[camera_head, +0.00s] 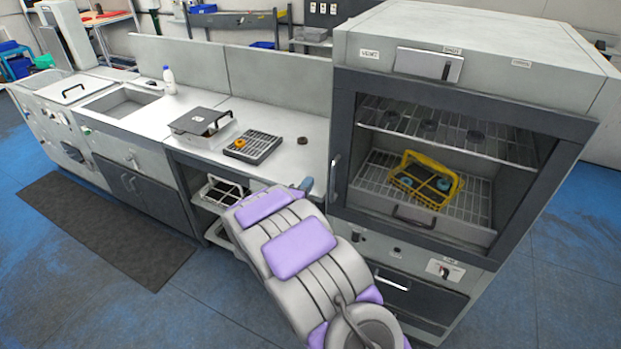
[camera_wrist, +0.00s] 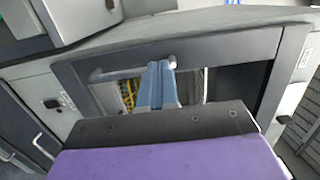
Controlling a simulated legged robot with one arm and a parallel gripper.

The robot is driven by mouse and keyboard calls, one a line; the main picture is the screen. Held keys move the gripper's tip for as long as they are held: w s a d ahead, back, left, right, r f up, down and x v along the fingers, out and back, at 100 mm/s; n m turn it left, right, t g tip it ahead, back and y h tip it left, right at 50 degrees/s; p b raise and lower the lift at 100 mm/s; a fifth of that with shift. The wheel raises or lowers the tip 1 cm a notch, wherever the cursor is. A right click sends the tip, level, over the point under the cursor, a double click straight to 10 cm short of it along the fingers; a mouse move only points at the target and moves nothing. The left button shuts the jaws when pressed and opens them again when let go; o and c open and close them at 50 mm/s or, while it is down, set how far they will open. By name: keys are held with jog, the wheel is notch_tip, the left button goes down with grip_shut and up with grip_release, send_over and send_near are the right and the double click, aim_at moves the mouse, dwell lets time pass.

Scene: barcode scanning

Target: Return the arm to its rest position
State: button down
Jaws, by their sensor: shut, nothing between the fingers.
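My grey and purple arm reaches up from the bottom of the head view toward the counter. My gripper (camera_head: 306,184) shows only as a small blue-grey tip at the counter's front edge, left of the oven-like cabinet (camera_head: 341,120). In the wrist view my gripper's two blue-grey fingers (camera_wrist: 157,85) are together with nothing between them. Past them is the dark-framed front of the cabinet (camera_wrist: 240,48), with its bar handle (camera_wrist: 120,72) close to the fingertips. I cannot tell whether the fingers touch the handle.
A yellow basket (camera_head: 422,180) sits inside the cabinet, with several dark round pieces on the rack above. The counter (camera_head: 300,160) holds a black tray (camera_head: 252,147), a lidded box (camera_head: 203,126) and a white bottle (camera_head: 169,80). Blue floor (camera_head: 190,290) is open at left beyond a dark mat (camera_head: 100,230).

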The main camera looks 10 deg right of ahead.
jog(key=s+a+r+n+g+y, duration=0.3)
jog(key=s+n+g+y, duration=0.2)
jog(key=s+n, duration=0.45)
jog(key=s+a+r+n+g+y, duration=0.35)
jog(key=s+n+y, duration=0.2)
jog(key=s, duration=0.65)
jog(key=s+d+n+g, duration=0.3)
jog(key=s, duration=0.7)
jog(key=s+d+r+n+g+h, duration=0.1)
jog(key=s+d+n+g, duration=0.1)
jog(key=s, duration=0.9)
jog(key=s+d+n+g, duration=0.3)
jog(key=s+n, duration=0.1)
jog(key=s, duration=0.6)
jog(key=shift+s+d+r+g+h+b, duration=0.2)
jog(key=shift+d+r+g+h+b, duration=0.15)
jog(key=shift+b, duration=0.1)
